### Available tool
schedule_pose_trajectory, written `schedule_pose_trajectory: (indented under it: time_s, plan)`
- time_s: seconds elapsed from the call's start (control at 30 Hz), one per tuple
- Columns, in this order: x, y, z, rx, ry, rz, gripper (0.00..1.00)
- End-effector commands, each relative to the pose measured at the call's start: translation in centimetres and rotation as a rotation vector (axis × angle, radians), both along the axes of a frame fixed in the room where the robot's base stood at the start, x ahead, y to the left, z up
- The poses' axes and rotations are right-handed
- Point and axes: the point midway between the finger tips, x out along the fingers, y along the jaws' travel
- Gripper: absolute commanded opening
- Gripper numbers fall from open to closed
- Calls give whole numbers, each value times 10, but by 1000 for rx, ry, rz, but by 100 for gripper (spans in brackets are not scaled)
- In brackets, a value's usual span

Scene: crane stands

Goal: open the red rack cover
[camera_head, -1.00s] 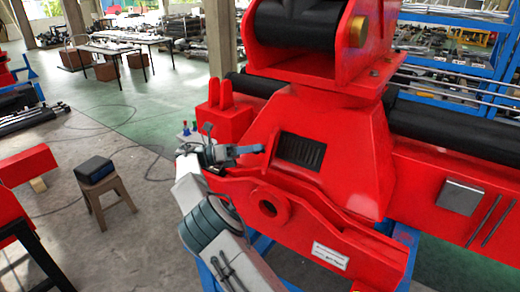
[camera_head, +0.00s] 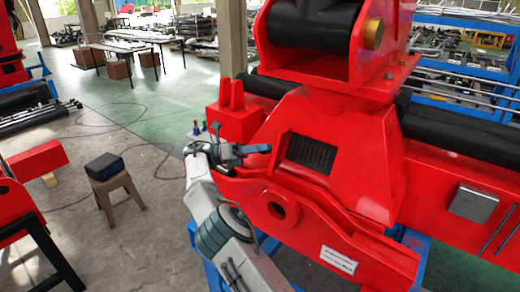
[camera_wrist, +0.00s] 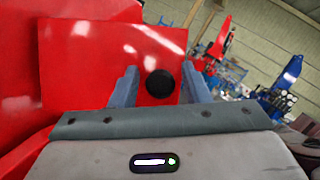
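A flat red panel (camera_wrist: 75,65) with a round black knob or hole (camera_wrist: 160,83) faces my gripper in the wrist view. It may be the red rack cover, but I cannot tell for sure. My gripper (camera_wrist: 161,86) is open, with one blue-grey finger on each side of the black round spot and a gap on both sides. In the head view my gripper (camera_head: 262,149) is beside the red crane body, close to the red box with two upright prongs (camera_head: 236,122). My arm hides part of the red body there.
A dark slatted vent (camera_head: 312,153) is right of my gripper. A stool with a black box (camera_head: 104,166) stands on the floor at left, near a red beam (camera_head: 38,158). Long tables (camera_head: 135,42) are at the back. The floor between is mostly clear, with cables.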

Motion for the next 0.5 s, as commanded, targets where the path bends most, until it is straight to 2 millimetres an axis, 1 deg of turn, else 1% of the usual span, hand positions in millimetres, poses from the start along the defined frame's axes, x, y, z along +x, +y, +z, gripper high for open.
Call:
schedule_pose_trajectory:
  time_s: [0.33, 0.43, 0.5]
  plan:
    - [0, 0, 1, 2, 0, -3, 48]
    - [0, 0, 8, 2, 0, -2, 48]
    - [0, 0, 17, 3, -3, -2, 48]
